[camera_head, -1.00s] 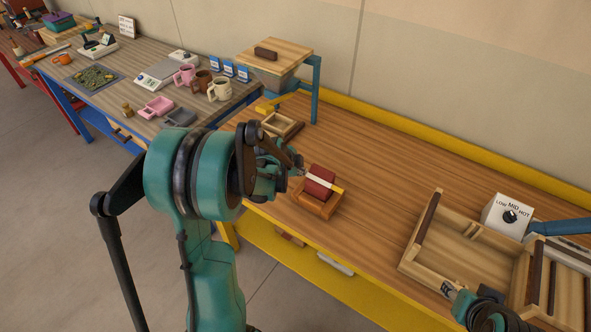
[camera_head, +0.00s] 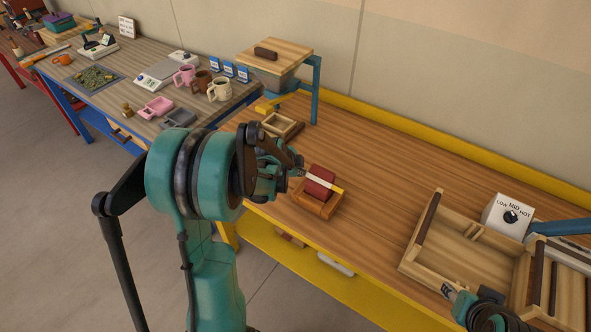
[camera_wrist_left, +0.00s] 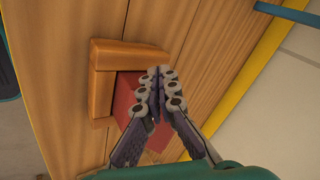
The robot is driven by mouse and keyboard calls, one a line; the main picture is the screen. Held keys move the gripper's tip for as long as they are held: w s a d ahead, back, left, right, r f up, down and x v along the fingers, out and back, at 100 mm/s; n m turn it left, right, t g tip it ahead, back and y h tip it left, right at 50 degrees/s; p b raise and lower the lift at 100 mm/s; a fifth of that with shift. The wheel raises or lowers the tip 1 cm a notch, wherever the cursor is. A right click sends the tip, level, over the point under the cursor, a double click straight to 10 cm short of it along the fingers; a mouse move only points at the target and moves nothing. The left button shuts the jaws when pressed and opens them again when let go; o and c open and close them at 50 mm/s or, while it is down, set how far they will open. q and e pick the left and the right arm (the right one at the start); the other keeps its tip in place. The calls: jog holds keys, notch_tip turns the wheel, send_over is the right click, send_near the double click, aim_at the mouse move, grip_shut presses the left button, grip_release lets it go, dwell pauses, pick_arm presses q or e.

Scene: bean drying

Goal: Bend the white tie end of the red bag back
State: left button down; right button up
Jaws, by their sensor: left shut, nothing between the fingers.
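The red bag (camera_head: 322,172) sits in a small wooden holder (camera_head: 318,208) near the front edge of the wooden table. A white tie (camera_head: 320,182) runs across the bag, with a yellowish end on its right side. My left gripper (camera_head: 302,173) is shut and empty at the left end of the tie; I cannot tell whether it touches. In the left wrist view the shut fingertips (camera_wrist_left: 160,74) lie over the red bag (camera_wrist_left: 126,92) and hide much of it; the tie is not visible there. My right gripper (camera_head: 452,291) is at the lower right, its jaws unclear.
A wooden tray (camera_head: 408,258) and a white dial box (camera_head: 506,215) stand on the right. A small wooden box (camera_head: 291,131) and a raised wooden stand (camera_head: 284,50) are behind the bag. The table between bag and tray is clear.

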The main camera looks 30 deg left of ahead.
aim_at(303, 181)
pick_arm(q)
jog(key=shift+b+x, duration=1.55)
jog(key=shift+x, duration=0.5)
dwell(2.0)
jog(key=shift+r, duration=0.15)
dwell(0.4)
jog(key=shift+p+v, duration=1.5)
jog(key=shift+v, duration=0.85)
jog(key=shift+s, duration=0.1)
jog(key=shift+s, duration=0.1)
